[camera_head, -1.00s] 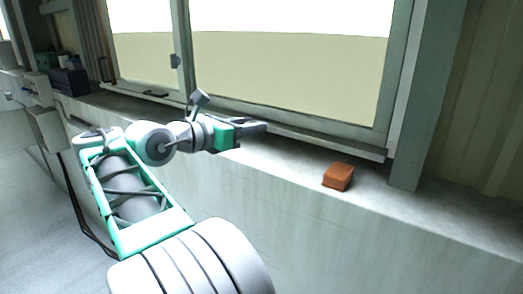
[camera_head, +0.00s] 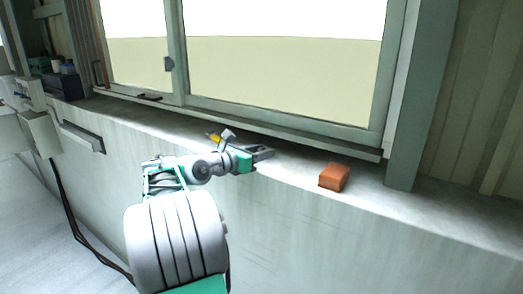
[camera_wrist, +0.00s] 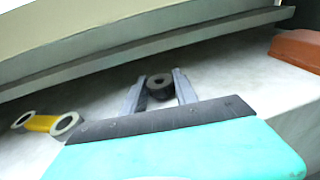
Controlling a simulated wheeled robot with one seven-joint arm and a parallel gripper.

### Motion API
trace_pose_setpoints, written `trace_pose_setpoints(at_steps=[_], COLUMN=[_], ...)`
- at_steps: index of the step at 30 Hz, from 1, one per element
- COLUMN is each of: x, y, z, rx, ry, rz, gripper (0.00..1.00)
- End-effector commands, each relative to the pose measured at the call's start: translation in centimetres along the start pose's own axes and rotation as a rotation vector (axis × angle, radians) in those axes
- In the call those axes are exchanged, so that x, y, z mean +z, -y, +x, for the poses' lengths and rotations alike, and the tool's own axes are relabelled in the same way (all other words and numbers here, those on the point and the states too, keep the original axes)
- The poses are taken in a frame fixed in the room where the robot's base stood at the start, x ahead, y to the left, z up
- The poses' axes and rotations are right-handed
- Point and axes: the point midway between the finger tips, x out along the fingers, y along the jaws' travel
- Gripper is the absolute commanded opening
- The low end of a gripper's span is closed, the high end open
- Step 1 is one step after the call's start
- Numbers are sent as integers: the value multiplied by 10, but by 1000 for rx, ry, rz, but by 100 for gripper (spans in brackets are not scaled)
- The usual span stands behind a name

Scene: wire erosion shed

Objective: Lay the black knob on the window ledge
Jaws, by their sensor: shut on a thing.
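The black knob (camera_wrist: 159,84) shows in the wrist view as a dark round piece with a hole, between the fingertips of my gripper (camera_wrist: 156,90). My gripper is shut on it. In the head view my gripper (camera_head: 264,154) is over the pale window ledge (camera_head: 295,168), left of an orange-brown block; the knob cannot be made out there. The ledge also shows in the wrist view (camera_wrist: 225,75). I cannot tell whether the knob touches the ledge.
The orange-brown block (camera_head: 334,177) lies on the ledge to the right. The window frame (camera_head: 300,127) runs along behind. Dark boxes (camera_head: 62,86) stand at the far left end.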

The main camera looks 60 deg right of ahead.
Motion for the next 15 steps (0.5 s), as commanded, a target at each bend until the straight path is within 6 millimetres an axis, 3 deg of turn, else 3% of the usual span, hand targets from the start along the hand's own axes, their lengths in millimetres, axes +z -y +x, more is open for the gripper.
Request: trace_pose_setpoints(at_steps=[8,9,15], x=[-2,-2,-2], y=[0,0,0], z=[0,0,0], rx=[0,0,0], ry=[0,0,0], rz=[1,2,2], gripper=[0,37,53])
